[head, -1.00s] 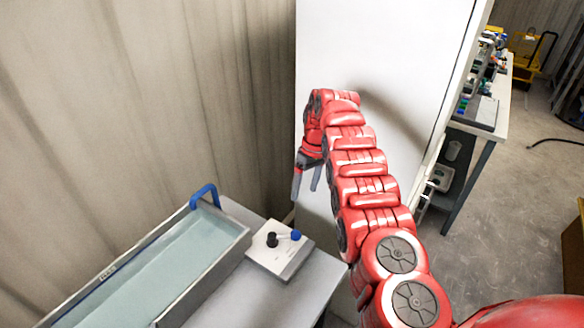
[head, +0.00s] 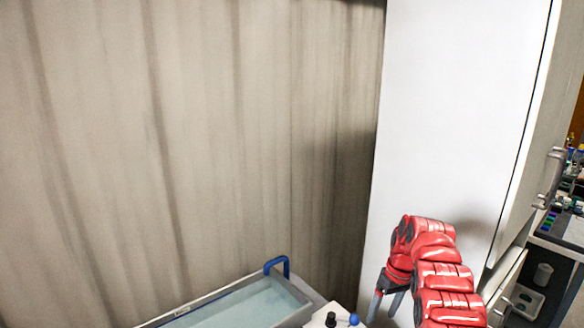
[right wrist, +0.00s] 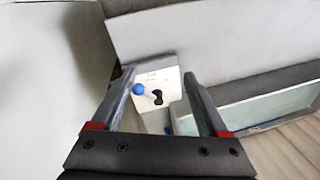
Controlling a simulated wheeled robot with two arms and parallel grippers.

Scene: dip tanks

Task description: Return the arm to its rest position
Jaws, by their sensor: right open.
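My right arm is red and segmented and comes in from the lower right of the head view. Its right gripper (head: 385,303) points down, beside the white cabinet and above the right end of the bench. In the right wrist view the right gripper (right wrist: 160,85) has its two grey fingers well apart, with nothing between them close up. A white control box (right wrist: 158,97) with a blue-knobbed lever shows beyond the fingers, some way below. The left gripper is in neither view.
A grey tank (head: 296,311) of pale liquid with a blue handle (head: 277,266) stands at the lower middle. A tall white cabinet (head: 450,120) rises close behind my right arm. A ribbed wall (head: 180,140) fills the left. A bench with small items shows at the far right.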

